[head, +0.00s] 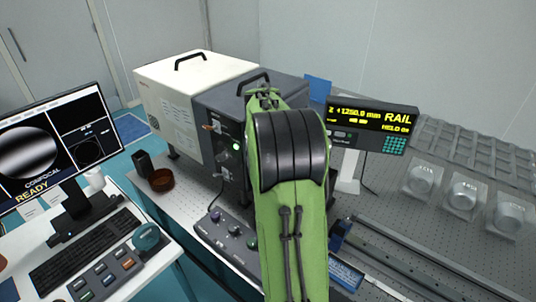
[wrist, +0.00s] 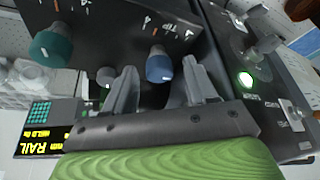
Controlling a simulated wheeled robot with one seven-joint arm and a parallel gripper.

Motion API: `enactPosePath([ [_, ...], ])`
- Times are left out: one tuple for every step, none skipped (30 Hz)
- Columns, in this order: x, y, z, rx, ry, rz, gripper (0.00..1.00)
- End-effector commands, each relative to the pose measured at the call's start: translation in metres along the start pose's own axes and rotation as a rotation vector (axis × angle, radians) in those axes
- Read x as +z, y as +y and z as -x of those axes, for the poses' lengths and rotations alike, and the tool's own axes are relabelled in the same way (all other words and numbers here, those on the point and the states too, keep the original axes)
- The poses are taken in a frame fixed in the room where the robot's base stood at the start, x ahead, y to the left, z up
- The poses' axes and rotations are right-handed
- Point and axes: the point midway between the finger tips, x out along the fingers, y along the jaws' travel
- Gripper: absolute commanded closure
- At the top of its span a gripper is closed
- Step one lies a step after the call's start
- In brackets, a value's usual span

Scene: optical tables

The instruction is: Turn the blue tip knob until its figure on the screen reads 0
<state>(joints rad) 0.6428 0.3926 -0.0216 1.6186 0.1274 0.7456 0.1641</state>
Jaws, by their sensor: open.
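The blue knob (wrist: 158,67) stands on a dark panel with white markings in the wrist view. My gripper (wrist: 159,64) is open, with one finger to the left of the blue knob and one to the right. I cannot tell whether the fingers reach around it or stop short, and no contact shows. In the head view my green arm hides the gripper and the blue knob. The monitor (head: 52,140) at the left shows a grey striped disc and the words CONFOCAL and READY. No figure for tip can be read on it.
A teal knob (wrist: 52,46) and a smaller grey knob (wrist: 106,75) are near the left finger. A lit green button (wrist: 246,79) is on the box at the right. The RAIL display (head: 371,124) stands right of my arm. A brown bowl (head: 161,180) sits left of the boxes.

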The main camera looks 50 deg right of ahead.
Motion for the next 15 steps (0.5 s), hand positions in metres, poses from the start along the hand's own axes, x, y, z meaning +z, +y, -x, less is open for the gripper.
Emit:
enactPosePath([
  [0.0,0.0,0.0,0.0,-0.001,0.0,0.43],
  [0.0,0.0,0.0,0.0,0.0,0.0,0.43],
  [0.0,0.0,0.002,0.0,0.0,0.0,0.43],
  [0.0,0.0,0.004,0.0,0.001,0.0,0.43],
  [0.0,0.0,0.008,0.0,0.001,0.0,0.43],
  [-0.001,0.0,0.015,0.0,0.002,0.0,0.43],
  [-0.001,0.0,0.022,-0.001,0.005,0.0,0.43],
  [-0.001,0.0,0.029,-0.001,0.004,0.0,0.43],
  [-0.002,-0.001,0.041,-0.002,0.006,0.001,0.43],
  [-0.002,-0.001,0.05,-0.002,0.006,0.001,0.43],
  [-0.001,-0.001,0.059,-0.002,0.005,0.001,0.43],
  [-0.002,-0.001,0.07,-0.002,0.005,0.001,0.43],
  [-0.002,-0.001,0.08,-0.002,0.006,0.002,0.43],
  [-0.001,-0.001,0.088,-0.003,0.006,0.002,0.43],
  [-0.002,-0.001,0.1,-0.002,0.005,0.001,0.43],
])
